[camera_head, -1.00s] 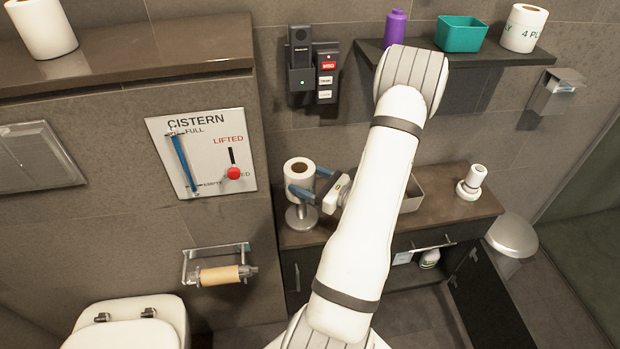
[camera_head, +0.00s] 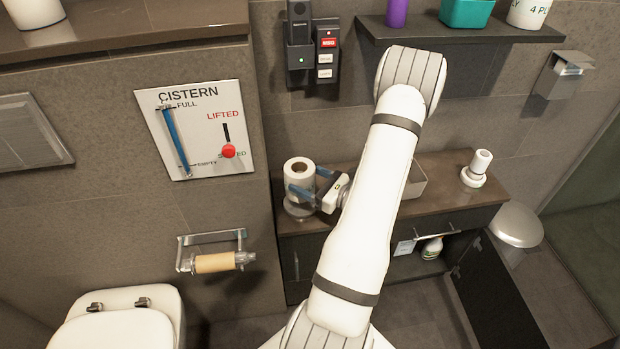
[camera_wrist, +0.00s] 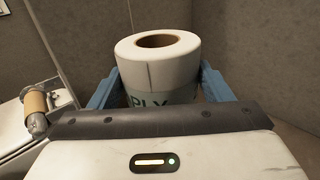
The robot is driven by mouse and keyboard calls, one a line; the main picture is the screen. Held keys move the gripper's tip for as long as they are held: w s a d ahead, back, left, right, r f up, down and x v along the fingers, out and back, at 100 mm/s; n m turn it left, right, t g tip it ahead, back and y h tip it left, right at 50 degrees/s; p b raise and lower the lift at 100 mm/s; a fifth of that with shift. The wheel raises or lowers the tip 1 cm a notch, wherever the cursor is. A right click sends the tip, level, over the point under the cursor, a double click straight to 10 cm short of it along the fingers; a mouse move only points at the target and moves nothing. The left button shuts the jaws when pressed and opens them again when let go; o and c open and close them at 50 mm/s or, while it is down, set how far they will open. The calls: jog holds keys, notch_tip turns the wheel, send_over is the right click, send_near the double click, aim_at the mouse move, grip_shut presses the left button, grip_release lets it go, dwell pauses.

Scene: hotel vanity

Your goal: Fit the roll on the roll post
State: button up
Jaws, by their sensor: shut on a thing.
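My gripper (camera_head: 308,183) has its blue fingers shut on the sides of a white paper roll (camera_head: 298,172). The roll is upright, with its brown core facing up. In the wrist view the roll (camera_wrist: 158,50) sits between the fingers, with a pale green printed band lower down. The roll post's round grey base (camera_head: 297,211) shows directly below the roll on the counter's left end. The post itself is hidden by the roll and fingers. I cannot tell whether the roll touches the base.
A wall holder (camera_head: 240,238) with a bare cardboard tube (camera_head: 215,263) is at lower left, above the toilet (camera_head: 118,320). A grey bin (camera_head: 416,180) and a white item (camera_head: 476,168) stand on the counter (camera_head: 440,205). A dark shelf (camera_head: 450,34) is above; a cabinet door (camera_head: 493,288) hangs open.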

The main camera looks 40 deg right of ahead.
jog(key=shift+f+b, duration=1.35)
jog(key=shift+f, duration=0.6)
jog(key=o, duration=1.1)
jog(key=shift+v, duration=3.9)
